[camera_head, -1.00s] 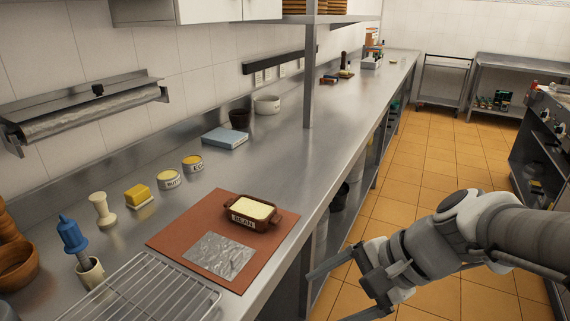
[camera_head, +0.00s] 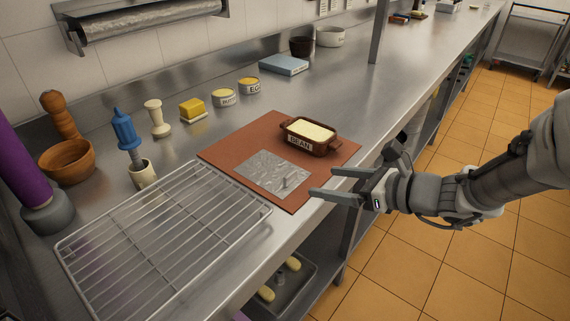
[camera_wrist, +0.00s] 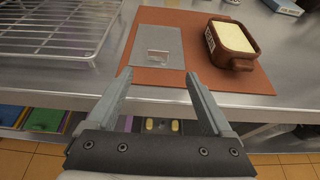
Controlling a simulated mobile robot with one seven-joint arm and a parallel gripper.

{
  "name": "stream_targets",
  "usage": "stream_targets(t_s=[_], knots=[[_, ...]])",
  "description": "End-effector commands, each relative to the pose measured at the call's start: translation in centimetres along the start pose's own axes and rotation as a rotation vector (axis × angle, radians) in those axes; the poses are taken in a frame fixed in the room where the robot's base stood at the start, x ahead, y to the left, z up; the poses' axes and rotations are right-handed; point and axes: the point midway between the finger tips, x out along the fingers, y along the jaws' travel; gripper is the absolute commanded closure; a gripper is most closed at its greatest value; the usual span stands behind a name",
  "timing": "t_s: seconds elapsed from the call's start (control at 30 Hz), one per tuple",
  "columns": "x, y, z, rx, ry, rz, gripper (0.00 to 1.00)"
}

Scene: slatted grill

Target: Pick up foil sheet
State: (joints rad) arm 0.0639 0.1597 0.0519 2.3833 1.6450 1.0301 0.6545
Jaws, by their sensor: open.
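The foil sheet (camera_head: 272,174) is a flat, crinkled silver rectangle on the brown-red mat (camera_head: 228,147), near the mat's front left. It also shows in the wrist view (camera_wrist: 158,46), with a small raised patch on it. My gripper (camera_head: 321,182) is open and empty. Height above the counter is hard to tell.
A brown dish labelled BEAN (camera_head: 308,138) stands on the mat behind the foil. A wire rack (camera_head: 165,235) lies left of the mat. A blue-handled brush in a cup (camera_head: 142,174), a yellow block (camera_head: 192,109) and small tins (camera_head: 224,97) stand further back.

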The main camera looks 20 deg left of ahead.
Motion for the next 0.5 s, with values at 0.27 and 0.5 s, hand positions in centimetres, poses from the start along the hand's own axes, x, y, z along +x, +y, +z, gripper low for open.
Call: stream_targets(t_s=[0.27, 0.5], knots=[[4.0, 0.1, -0.1, -0.001, 0.001, 0.001, 0.15], [5.5, 0.2, 0.1, -0.003, 0.001, 0.002, 0.15]])
